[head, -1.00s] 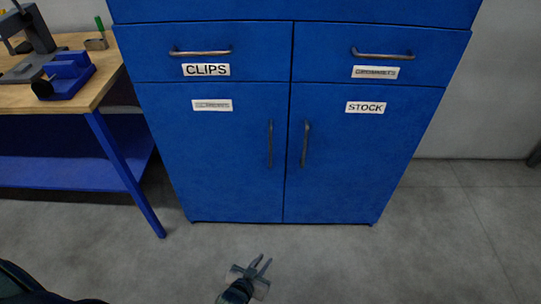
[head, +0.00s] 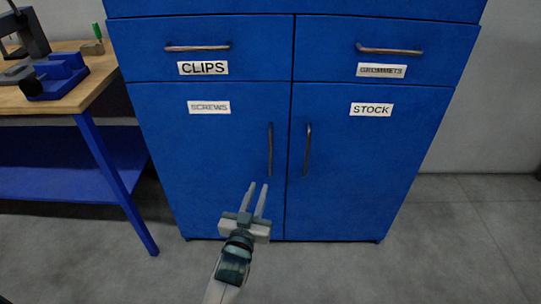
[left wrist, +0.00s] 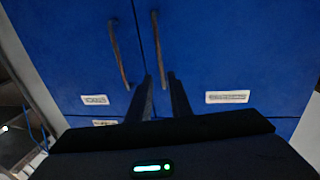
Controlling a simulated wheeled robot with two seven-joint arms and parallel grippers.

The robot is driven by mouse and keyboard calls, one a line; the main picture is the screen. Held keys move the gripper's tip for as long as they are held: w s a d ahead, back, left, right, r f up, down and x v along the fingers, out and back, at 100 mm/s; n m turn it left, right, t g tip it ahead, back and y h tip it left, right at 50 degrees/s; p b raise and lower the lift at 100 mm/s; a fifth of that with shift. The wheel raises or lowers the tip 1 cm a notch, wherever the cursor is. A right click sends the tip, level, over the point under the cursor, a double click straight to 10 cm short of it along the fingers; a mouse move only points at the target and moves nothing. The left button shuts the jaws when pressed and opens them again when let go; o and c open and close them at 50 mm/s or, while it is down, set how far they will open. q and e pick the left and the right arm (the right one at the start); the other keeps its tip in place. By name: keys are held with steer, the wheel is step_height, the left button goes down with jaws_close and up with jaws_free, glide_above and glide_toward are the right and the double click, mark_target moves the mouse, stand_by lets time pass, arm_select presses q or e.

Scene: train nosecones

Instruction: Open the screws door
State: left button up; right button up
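The screws door (head: 205,165) is the lower left door of the blue cabinet, with a faint "SCREWS" label (head: 209,107). It is closed. Its vertical bar handle (head: 270,150) is near the door's right edge. My left gripper (head: 258,186) is in front of the door's lower part, below and slightly left of the handle. Its two fingers are apart with nothing between them. In the left wrist view the fingers (left wrist: 161,82) point toward the cabinet, and two handles show beyond them, one at left (left wrist: 119,55). My right gripper is not in view.
The closed stock door (head: 365,170) with its own handle (head: 307,150) is to the right. Drawers labelled "CLIPS" (head: 203,68) and "GROMMETS" (head: 382,71) are above. A workbench (head: 85,95) with tools stands at left. The floor at right is clear.

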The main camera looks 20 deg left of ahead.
mark_target(270, 155)
arm_select(q)
steer(key=shift+w, duration=0.15)
